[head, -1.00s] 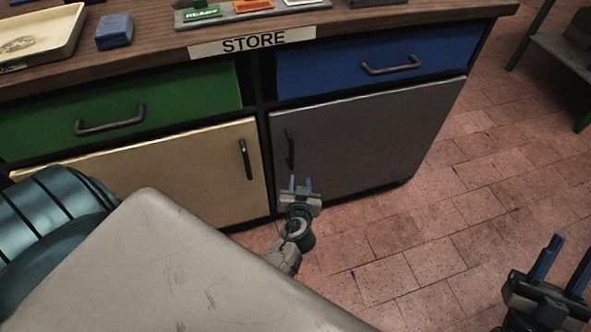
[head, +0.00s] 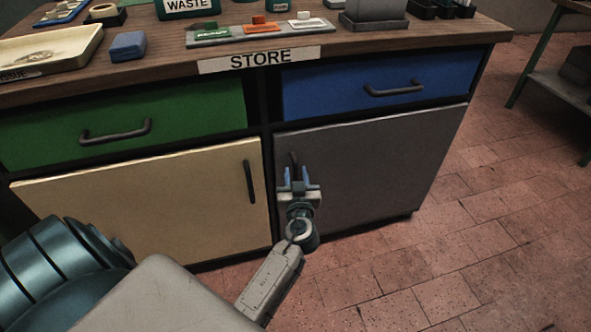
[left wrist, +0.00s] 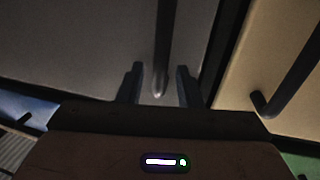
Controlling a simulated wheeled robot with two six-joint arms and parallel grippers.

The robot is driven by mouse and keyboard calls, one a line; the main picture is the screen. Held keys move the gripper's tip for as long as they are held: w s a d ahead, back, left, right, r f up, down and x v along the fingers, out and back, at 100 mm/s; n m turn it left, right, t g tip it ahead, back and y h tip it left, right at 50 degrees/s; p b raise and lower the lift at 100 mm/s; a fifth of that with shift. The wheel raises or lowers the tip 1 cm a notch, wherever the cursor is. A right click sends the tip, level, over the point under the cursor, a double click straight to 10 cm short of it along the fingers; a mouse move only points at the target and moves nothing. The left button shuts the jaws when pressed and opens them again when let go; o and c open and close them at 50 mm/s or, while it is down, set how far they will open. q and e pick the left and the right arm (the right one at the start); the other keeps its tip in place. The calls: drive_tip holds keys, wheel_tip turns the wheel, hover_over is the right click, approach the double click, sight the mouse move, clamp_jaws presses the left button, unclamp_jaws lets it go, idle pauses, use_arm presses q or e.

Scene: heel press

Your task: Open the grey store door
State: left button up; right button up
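The grey store door (head: 380,158) is closed, below the blue drawer on the right side of the cabinet. Its dark upright handle (head: 293,158) sits near the door's left edge, and its lower part is hidden behind my gripper in the head view. My left gripper (head: 298,176) is open in front of the handle. In the left wrist view the end of the handle (left wrist: 163,55) lies between the two spread fingers (left wrist: 158,82), with a gap on each side. My right gripper is out of view.
A cream door (head: 140,205) with its own dark handle (head: 249,182) is just left of the grey door. A green drawer (head: 200,108) and a blue drawer (head: 430,72) are above. The tiled floor (head: 460,225) right of the cabinet is clear; a green-legged bench (head: 550,85) stands at far right.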

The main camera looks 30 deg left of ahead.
use_arm(q)
drive_tip(key=shift+x, duration=0.95)
drive_tip(key=shift+c, duration=0.4)
clamp_jaws()
